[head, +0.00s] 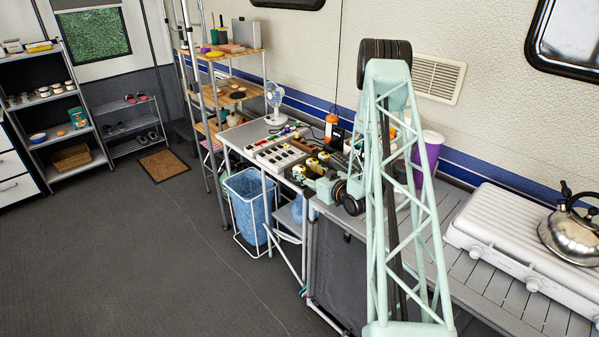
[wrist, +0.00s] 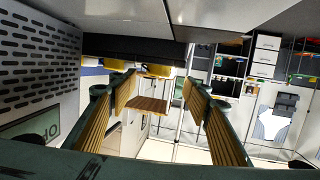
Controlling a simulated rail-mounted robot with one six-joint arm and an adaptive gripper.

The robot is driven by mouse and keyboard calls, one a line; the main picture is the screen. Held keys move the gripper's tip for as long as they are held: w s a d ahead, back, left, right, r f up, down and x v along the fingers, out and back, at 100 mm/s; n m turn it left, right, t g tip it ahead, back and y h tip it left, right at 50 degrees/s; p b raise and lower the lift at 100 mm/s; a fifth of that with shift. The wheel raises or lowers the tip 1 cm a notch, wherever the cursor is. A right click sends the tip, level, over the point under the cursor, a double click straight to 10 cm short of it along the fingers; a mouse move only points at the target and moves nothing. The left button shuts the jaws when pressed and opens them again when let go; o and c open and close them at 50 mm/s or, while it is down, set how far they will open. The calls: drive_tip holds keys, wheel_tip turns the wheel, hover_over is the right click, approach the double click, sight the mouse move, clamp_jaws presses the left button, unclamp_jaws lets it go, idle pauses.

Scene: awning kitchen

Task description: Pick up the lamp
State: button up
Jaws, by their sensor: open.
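No lamp shows for certain. A small orange-and-black upright object (head: 331,126) at the back of the table in the head view may be the lamp, but it is too small to be sure. My gripper (head: 314,165) is over the table in front of that object, partly lost among other dark and yellow shapes. In the wrist view my gripper (wrist: 158,97) has its two ribbed yellow-brown fingers wide apart, with nothing held between them. A wooden shelf board (wrist: 150,104) shows in the distance between the fingers.
A grey table (head: 240,135) carries a white fan (head: 274,101) and a white tray of small items (head: 277,153). A purple cup (head: 428,157) stands to the right of my arm. A kettle (head: 572,228) sits on a white stove (head: 497,228). A blue-lined bin (head: 249,205) stands below.

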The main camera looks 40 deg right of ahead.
sight(299, 167)
drive_tip(key=shift+x, duration=1.95)
drive_tip(key=c, duration=1)
drive_tip(key=shift+r, duration=1.8)
drive_tip(key=s+a, duration=0.3)
drive_tip(key=s, duration=0.1)
drive_tip(key=s+a+r, duration=0.1)
drive_tip(key=s+a, duration=0.2)
drive_tip(key=s, duration=0.2)
drive_tip(key=s+a, duration=0.3)
drive_tip(key=s, duration=0.1)
drive_tip(key=shift+s+r, duration=0.15)
drive_tip(key=shift+r, duration=0.05)
